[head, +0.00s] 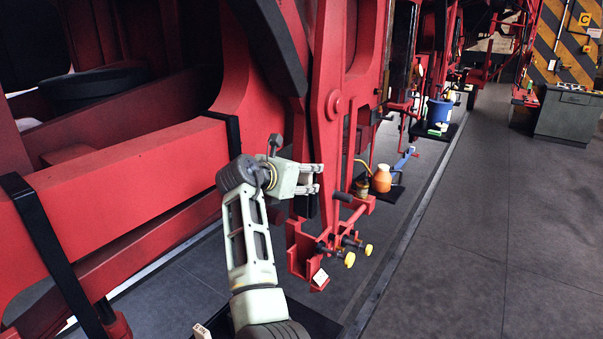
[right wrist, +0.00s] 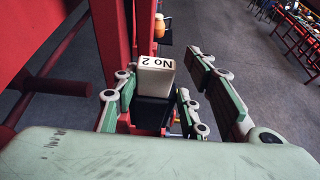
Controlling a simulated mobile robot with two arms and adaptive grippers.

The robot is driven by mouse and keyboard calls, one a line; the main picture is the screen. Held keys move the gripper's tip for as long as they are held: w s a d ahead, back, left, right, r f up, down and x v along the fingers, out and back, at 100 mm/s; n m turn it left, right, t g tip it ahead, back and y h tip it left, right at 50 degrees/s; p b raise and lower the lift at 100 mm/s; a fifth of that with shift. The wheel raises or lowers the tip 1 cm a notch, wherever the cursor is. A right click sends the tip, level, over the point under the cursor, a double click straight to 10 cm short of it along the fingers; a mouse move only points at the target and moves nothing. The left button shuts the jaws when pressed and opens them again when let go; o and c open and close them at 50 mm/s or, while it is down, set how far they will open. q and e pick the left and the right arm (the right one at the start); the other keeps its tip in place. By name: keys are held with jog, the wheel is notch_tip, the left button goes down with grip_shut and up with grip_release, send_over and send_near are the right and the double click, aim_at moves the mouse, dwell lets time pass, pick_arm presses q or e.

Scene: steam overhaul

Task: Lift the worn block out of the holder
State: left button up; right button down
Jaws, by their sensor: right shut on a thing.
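The holder (head: 299,252) is a red bracket at the foot of the tall red hanger, with yellow-ended pins and a white tag on its front. My right gripper (head: 316,179) is above it, beside the hanger. In the right wrist view the right gripper (right wrist: 154,104) is shut on the dark worn block (right wrist: 150,112), one finger on each side. A pale piece marked "No 2" (right wrist: 155,64) shows at the block's far end. A dark shape shows under the fingers in the head view, partly hidden. I cannot tell whether the block is clear of the holder. My left gripper is not in view.
Large red frames and beams (head: 120,165) fill the left. An orange jug (head: 382,178) and a blue bucket (head: 438,111) stand behind the hanger. A dark tray (head: 318,326) lies at bottom centre. Open grey floor (head: 490,220) is on the right.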

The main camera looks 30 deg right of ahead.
jog(key=shift+s+d+r, duration=0.1)
jog(key=shift+s+r, duration=0.05)
jog(key=shift+r, duration=0.35)
jog(key=shift+f, duration=0.1)
